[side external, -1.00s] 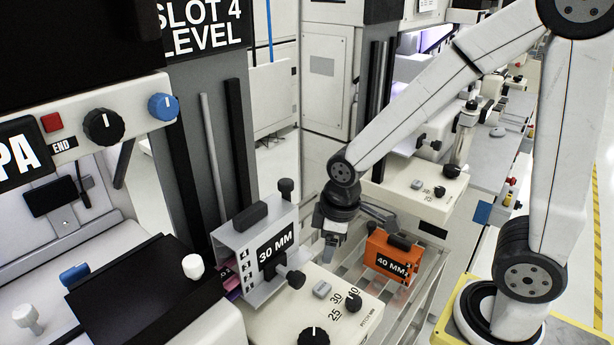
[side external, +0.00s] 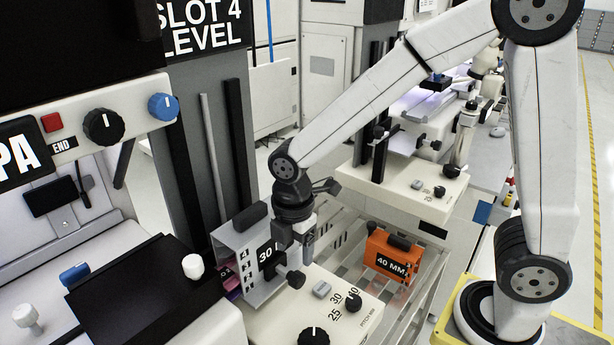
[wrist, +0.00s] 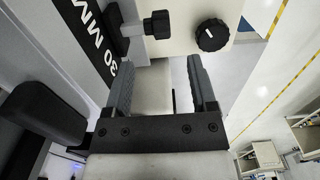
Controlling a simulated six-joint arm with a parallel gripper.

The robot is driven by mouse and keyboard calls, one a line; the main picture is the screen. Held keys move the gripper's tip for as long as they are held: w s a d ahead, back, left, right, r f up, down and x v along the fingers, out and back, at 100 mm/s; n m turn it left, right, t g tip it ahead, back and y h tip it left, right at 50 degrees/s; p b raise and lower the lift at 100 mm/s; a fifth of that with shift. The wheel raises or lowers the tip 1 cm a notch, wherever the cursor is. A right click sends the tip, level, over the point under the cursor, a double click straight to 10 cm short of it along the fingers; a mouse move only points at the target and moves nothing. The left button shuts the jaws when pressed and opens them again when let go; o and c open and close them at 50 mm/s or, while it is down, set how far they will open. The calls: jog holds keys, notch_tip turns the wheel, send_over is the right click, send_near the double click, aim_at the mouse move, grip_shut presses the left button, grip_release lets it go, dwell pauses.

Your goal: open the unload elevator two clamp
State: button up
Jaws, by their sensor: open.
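The silver magazine marked 30 MM (side external: 228,240) stands on the cream elevator platform (side external: 262,325), its label partly hidden by my gripper. A black clamp knob (side external: 296,279) on a short stem sits at its front face; the knob also shows at the top of the wrist view (wrist: 161,23), with a black clamp bar (wrist: 118,32) to its left. My gripper (side external: 303,247) points down just above and behind the knob. In the wrist view my gripper (wrist: 162,68) has its fingers apart with nothing held between them. The knob lies beyond the fingertips, roughly in line with the gap.
An orange 40 MM magazine (side external: 391,258) lies in the rail tray to the right. A black handle (side external: 250,217) tops the silver magazine, close to my gripper. A pitch dial (side external: 354,302) and a grey button (side external: 322,290) sit on the platform. The grey column (side external: 205,130) rises behind.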

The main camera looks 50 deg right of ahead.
aim_at(295, 275)
jog(key=shift+f, duration=3.9)
grip_shut()
